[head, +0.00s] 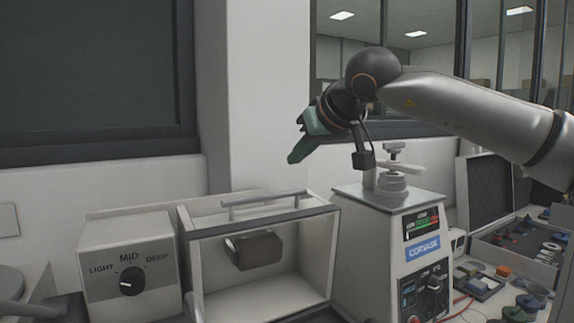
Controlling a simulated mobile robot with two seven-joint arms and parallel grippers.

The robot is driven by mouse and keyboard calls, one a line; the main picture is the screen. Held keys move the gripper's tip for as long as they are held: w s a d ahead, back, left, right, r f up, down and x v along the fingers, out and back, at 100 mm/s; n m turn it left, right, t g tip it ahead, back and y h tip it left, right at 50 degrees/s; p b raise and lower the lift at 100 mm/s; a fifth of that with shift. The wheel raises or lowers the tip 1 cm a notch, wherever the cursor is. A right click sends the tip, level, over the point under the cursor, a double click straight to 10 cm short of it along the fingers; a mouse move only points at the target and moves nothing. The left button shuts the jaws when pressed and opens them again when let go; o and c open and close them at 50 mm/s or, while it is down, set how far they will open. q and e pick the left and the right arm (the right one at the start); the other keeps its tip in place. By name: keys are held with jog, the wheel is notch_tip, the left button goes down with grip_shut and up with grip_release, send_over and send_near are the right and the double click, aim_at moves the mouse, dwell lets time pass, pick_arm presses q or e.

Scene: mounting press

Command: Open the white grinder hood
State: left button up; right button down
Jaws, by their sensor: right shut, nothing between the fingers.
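The white grinder hood (308,213) is a boxy white housing with a dark front frame, just right of a dial unit. A grey bar handle (275,197) runs along its upper edge. A dark rounded block (258,250) shows inside; I cannot tell whether the front is clear glass or bare. My right gripper (293,158) has green fingers, shut and empty. It appears above the hood's upper right part, apart from the handle, pointing down and left. My left gripper is not in view.
A white dial unit (128,258) marked LIGHT, MID, DEEP stands left of the hood. A white press unit (385,215) with a clamp on top stands close on the right, under my right arm. Further right are an open case (488,192) and several small parts.

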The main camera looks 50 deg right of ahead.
send_over(288, 208)
jog(key=w+d, duration=0.1)
jog(key=w, duration=0.2)
jog(key=f, duration=0.5)
jog(key=shift+s, duration=0.25)
jog(key=shift+s+a+f+b, duration=0.15)
jog(key=shift+s+a+b, duration=0.05)
jog(key=shift+s, duration=0.4)
jog(key=shift+s+a+f+b, duration=0.15)
jog(key=shift+s+a, duration=0.05)
jog(key=shift+s, duration=0.4)
jog(key=shift+s+a+f, duration=0.1)
jog(key=shift+s+f, duration=0.05)
jog(key=shift+s, duration=0.25)
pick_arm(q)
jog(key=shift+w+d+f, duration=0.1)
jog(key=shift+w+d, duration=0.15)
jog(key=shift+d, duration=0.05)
pick_arm(e)
jog(key=shift+s+a, duration=0.1)
jog(key=shift+s, duration=0.1)
